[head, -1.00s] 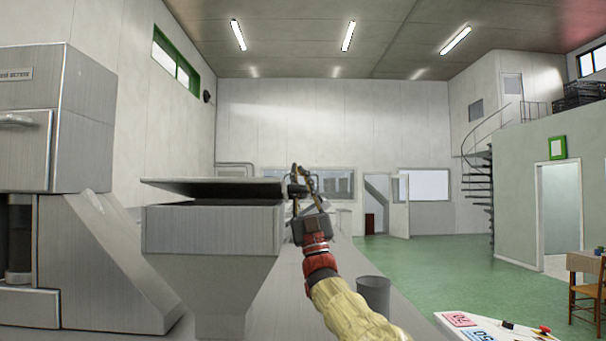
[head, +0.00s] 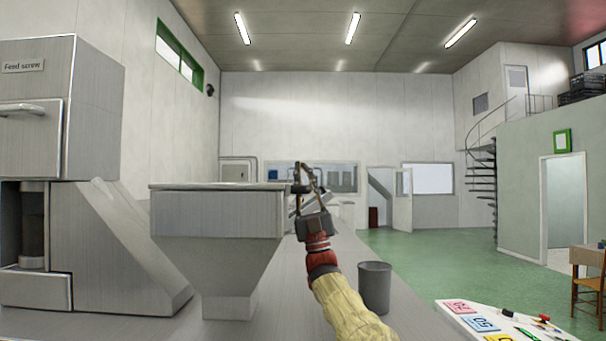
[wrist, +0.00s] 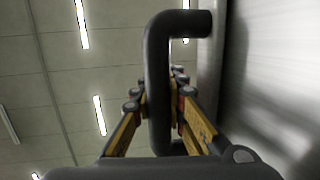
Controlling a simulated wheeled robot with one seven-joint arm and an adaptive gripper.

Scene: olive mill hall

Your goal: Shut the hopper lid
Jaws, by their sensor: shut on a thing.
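The steel hopper (head: 215,224) stands left of centre in the head view, with a square top and a tapering lower part. Its lid (head: 220,186) lies flat along the hopper's top rim, with no clear gap visible. My gripper (head: 304,180) is at the right end of the lid. In the wrist view, my gripper's fingers (wrist: 160,104) are shut on a dark bent bar handle (wrist: 157,70). The handle's fixed end meets a steel surface at the right of that view.
A steel feed screw machine (head: 95,180) stands left of the hopper. A grey bin (head: 374,287) stands right of my arm. A board with coloured number cards (head: 490,325) is at lower right. Green floor (head: 425,260) lies open beyond.

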